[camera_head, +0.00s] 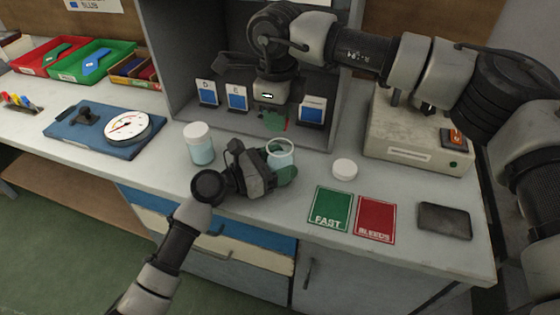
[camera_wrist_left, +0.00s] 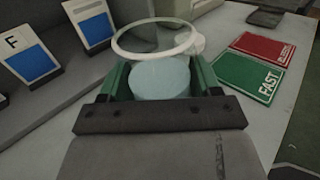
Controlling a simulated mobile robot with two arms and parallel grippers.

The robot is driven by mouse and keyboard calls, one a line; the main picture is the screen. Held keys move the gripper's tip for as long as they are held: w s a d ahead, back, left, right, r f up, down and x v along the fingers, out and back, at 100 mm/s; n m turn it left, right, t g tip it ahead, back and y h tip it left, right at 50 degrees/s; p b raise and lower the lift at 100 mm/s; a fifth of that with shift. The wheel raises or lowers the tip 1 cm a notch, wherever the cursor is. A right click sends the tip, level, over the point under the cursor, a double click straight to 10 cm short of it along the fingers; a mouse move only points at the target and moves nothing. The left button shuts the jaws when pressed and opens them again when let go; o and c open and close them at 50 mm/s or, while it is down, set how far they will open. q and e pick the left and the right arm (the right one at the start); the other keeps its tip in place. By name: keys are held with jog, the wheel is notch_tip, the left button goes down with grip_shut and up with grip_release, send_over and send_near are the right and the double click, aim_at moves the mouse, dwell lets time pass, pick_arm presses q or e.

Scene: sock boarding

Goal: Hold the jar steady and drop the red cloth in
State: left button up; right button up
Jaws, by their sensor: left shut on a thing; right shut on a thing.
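The open glass jar (camera_head: 281,153) stands upright on the bench with pale blue liquid in it. My left gripper (camera_head: 277,172) is shut around it from the near side; the left wrist view shows the jar (camera_wrist_left: 155,42) between its green fingers (camera_wrist_left: 160,82). My right gripper (camera_head: 274,121) is above and just behind the jar, in front of the grey booth. It is shut on the red cloth (camera_head: 286,125), of which only a small red bit shows beside the fingers. The cloth is outside the jar and does not appear in the left wrist view.
A white-lidded jar (camera_head: 200,148) stands left of my left gripper. A loose white lid (camera_head: 344,169) lies to the right, with the green FAST card (camera_head: 331,208) and red BLEEDS card (camera_head: 376,218) in front. A grey box (camera_head: 415,135) stands right; a dial (camera_head: 128,127) stands left.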

jog(key=shift+f, duration=1.65)
jog(key=o, duration=1)
jog(key=shift+c, duration=0.2)
notch_tip(320, 180, up, 12)
jog(key=shift+r, duration=0.1)
